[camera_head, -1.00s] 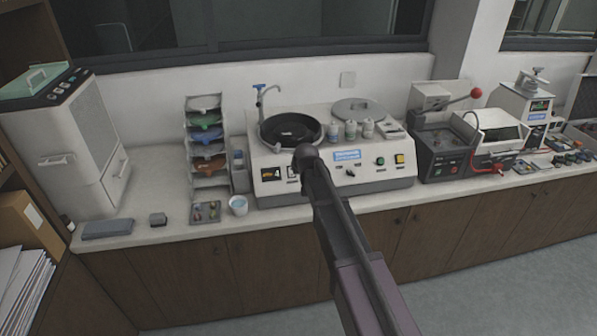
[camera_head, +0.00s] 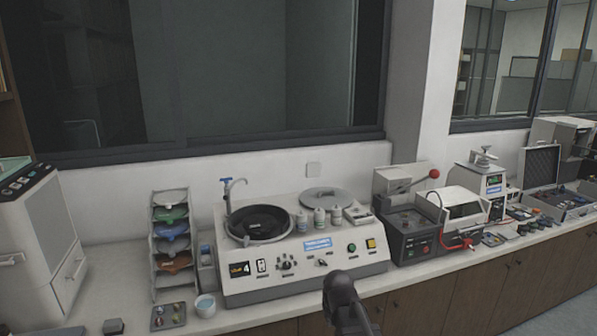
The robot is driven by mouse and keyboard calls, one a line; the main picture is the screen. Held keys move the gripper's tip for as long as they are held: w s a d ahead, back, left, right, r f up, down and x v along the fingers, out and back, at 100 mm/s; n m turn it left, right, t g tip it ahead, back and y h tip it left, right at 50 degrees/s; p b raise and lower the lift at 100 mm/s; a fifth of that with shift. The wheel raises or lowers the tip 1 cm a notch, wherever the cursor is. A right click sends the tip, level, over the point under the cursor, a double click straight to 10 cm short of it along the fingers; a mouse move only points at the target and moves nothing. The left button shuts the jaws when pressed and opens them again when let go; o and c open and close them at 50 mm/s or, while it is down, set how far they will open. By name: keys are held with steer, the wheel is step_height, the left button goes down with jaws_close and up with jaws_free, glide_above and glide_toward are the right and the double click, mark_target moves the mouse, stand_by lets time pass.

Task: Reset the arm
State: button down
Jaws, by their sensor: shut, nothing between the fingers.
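A dark, rounded part of my own arm rises from the bottom edge, right of the middle, in front of the counter and below the polishing machine. No fingers can be made out on it, and my gripper is not visible. A white press-like machine (camera_head: 490,190) with a metal clamp on top and a small green display stands at the back right of the counter. Its lower part is partly hidden by the machine in front of it.
The counter (camera_head: 106,288) holds a polishing machine (camera_head: 305,262) with a black bowl, a rack of coloured trays (camera_head: 172,235), a white cup (camera_head: 205,305), a cutting machine (camera_head: 408,235) with a red-knobbed lever, and an open case (camera_head: 562,203) at right. A white cabinet (camera_head: 40,245) stands left.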

steer(key=s+d+f+g, duration=0.1)
steer(key=s+d, duration=0.2)
steer(key=s, duration=0.3)
steer(key=s+d+f+m+g+b, duration=0.1)
steer(key=s+d, duration=0.3)
steer(key=s, duration=0.3)
steer(key=shift+s+d+g, duration=0.15)
steer(key=shift+d+g, duration=0.15)
steer(key=shift+g, duration=0.1)
steer(key=shift+f, duration=0.1)
stand_by(0.9)
